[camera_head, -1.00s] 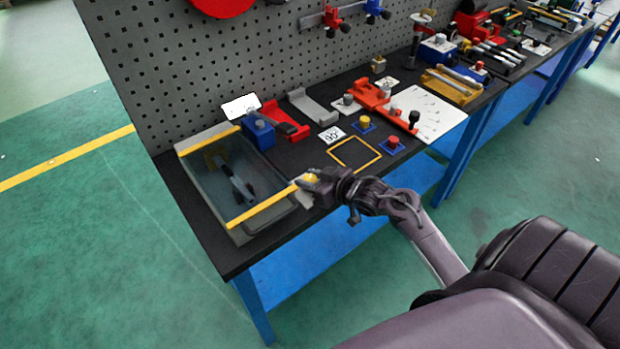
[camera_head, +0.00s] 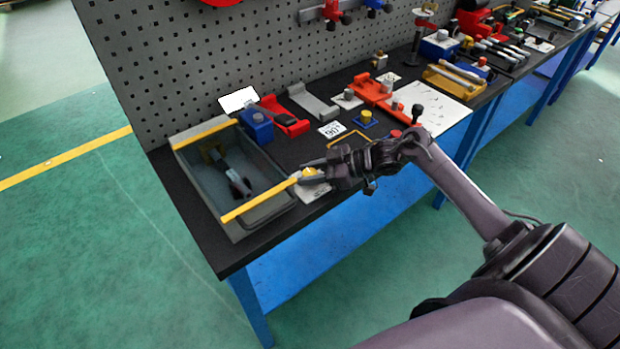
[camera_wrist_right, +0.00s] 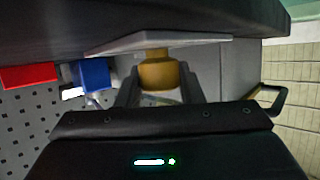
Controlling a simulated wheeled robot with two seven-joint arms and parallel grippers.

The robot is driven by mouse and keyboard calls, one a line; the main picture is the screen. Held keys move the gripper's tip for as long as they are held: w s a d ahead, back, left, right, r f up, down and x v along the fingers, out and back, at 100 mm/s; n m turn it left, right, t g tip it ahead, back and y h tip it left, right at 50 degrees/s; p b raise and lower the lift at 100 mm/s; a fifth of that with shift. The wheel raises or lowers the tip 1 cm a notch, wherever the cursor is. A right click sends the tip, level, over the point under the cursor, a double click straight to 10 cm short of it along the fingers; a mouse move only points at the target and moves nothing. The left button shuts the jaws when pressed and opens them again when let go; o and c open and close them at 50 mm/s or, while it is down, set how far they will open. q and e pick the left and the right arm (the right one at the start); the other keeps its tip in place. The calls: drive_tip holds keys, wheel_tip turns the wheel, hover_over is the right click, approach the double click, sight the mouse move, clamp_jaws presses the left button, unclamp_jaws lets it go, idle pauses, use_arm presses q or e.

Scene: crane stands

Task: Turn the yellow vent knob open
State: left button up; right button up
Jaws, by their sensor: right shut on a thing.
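The yellow vent knob (camera_wrist_right: 160,76) shows in the right wrist view between the two fingers of my right gripper (camera_wrist_right: 160,98), below a light plate (camera_wrist_right: 205,41). In the head view the knob (camera_head: 309,172) is a small yellow spot at the tips of my right gripper (camera_head: 312,172), beside the grey tray's right end. The right gripper is shut on the knob, and the fingers hide part of it. The knob's turn angle cannot be read. My left gripper is not in view.
A grey tray (camera_head: 256,221) with yellow edge strips holds a dark tool. A blue block (camera_head: 257,126), a red bracket (camera_head: 287,118) and a "90°" card (camera_head: 332,130) lie behind. A pegboard (camera_head: 180,60) stands along the back. The bench's front edge is close to the gripper.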

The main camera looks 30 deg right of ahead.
sight(315, 173)
drive_tip(key=shift+y, duration=0.3)
drive_tip(key=o, duration=1)
drive_tip(key=shift+c, duration=0.2)
drive_tip(key=b+v, duration=0.1)
drive_tip(key=v, duration=0.6)
drive_tip(key=shift+s+d+r, duration=0.15)
drive_tip(key=shift+d+r, duration=0.1)
drive_tip(key=shift+o, duration=0.2)
